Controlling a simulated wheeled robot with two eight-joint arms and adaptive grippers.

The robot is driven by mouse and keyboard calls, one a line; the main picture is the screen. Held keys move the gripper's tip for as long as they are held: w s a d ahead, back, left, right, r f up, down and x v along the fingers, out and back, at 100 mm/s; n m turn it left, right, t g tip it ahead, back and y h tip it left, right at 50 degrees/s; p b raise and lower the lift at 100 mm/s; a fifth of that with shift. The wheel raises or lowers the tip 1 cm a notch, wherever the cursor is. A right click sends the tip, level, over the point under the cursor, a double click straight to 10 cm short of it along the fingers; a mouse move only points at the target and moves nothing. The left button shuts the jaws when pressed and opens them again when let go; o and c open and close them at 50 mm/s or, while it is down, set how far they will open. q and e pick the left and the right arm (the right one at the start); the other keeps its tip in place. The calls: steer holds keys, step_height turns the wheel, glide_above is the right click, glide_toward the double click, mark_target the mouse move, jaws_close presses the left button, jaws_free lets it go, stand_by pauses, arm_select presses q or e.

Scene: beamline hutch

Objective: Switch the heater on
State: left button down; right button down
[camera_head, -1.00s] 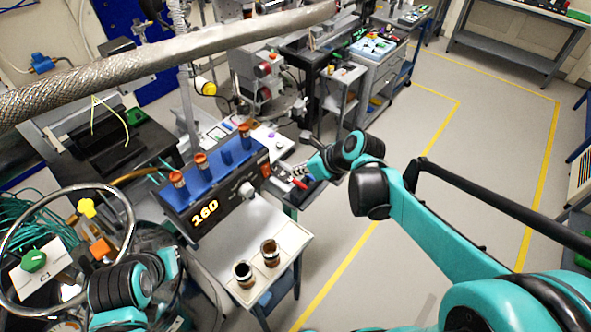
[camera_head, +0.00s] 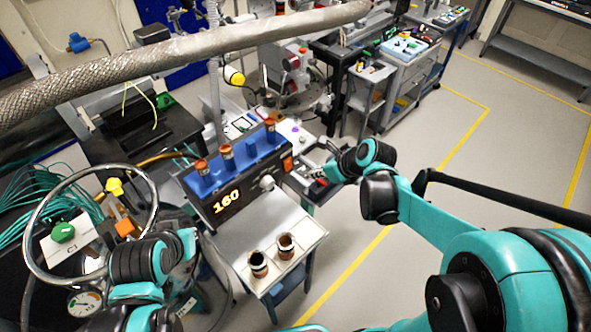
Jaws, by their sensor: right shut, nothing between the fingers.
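The heater is a dark box with a blue block on top (camera_head: 238,155), and its front display reads 160. An orange switch (camera_head: 287,164) sits at the right end of its front, with a pale round knob (camera_head: 267,183) to its left. My right gripper (camera_head: 311,168) is shut and empty, just right of the switch. I cannot tell whether it touches the switch. My left arm (camera_head: 140,262) reaches in at the lower left. Its fingers cannot be made out.
Several brown-capped vials stand in the blue block. Two open jars (camera_head: 258,264) stand on the pale bench (camera_head: 275,225) in front. A metal ring (camera_head: 40,215) and green cables are at the left. A braided hose (camera_head: 190,60) crosses above. The floor at right is clear.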

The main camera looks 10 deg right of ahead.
mark_target(288, 165)
steer(key=w+a+f, duration=0.5)
steer(key=w+f, duration=0.1)
steer(key=w, duration=0.1)
steer(key=shift+w+f, duration=0.2)
steer(key=shift+f, duration=0.15)
steer(key=shift+f+b, duration=0.1)
steer(key=shift+b, duration=0.2)
steer(key=shift+w+a+b, duration=0.1)
steer(key=shift+w+b, duration=0.1)
steer(key=shift+b, duration=0.25)
